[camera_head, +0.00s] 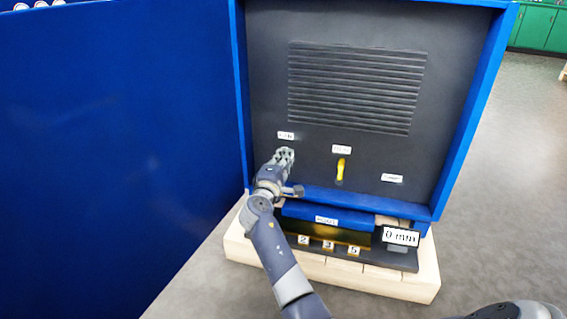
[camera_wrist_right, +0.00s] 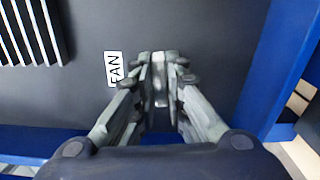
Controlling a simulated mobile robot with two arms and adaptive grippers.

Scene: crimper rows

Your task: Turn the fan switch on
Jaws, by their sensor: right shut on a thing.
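The fan switch (camera_wrist_right: 160,88) is a pale lever on the dark panel, beside a white label reading FAN (camera_wrist_right: 114,68) in the right wrist view. My right gripper (camera_wrist_right: 161,72) is shut on the switch, one finger on each side of it. In the head view my right gripper (camera_head: 284,155) is against the panel just under the left label (camera_head: 286,135). The gripper hides the switch there. My left gripper is not in view.
A yellow switch (camera_head: 341,168) sticks out of the panel to the right, below another label (camera_head: 341,149). A vent grille (camera_head: 355,88) is above. A blue frame (camera_head: 478,105) surrounds the panel. Below are numbered slots (camera_head: 328,245) and a "0 mm" display (camera_head: 401,236).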

